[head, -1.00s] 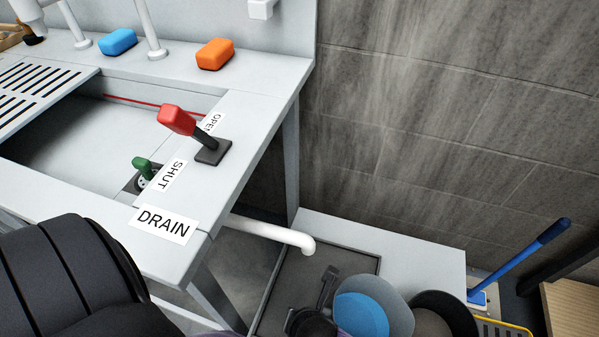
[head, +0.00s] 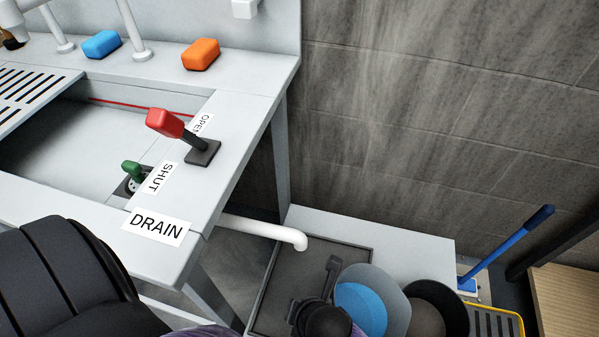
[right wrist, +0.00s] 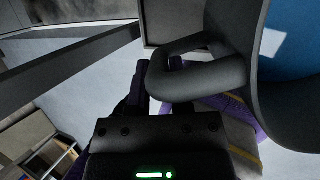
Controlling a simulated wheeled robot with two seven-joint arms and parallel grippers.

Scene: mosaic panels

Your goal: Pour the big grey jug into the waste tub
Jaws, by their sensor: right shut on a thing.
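The big grey jug (head: 397,309) is at the bottom of the head view, with blue inside it. In the right wrist view the jug (right wrist: 259,105) fills the right side, with its thick handle (right wrist: 200,76) in front of my fingers. My right gripper (right wrist: 160,82) is shut on this handle; my black wrist hides part of the jug's left side in the head view. A dark round tub (head: 462,312) stands just right of the jug; I cannot tell if it is the waste tub. My left gripper is out of view; only my left arm shows.
A sink bench with a red lever (head: 165,123) and a DRAIN label (head: 156,226) is at the left. A white pipe (head: 262,229) ends over a dark tray (head: 282,270). A yellow-edged slotted thing (head: 500,322) and a blue-handled brush (head: 512,246) are at the right.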

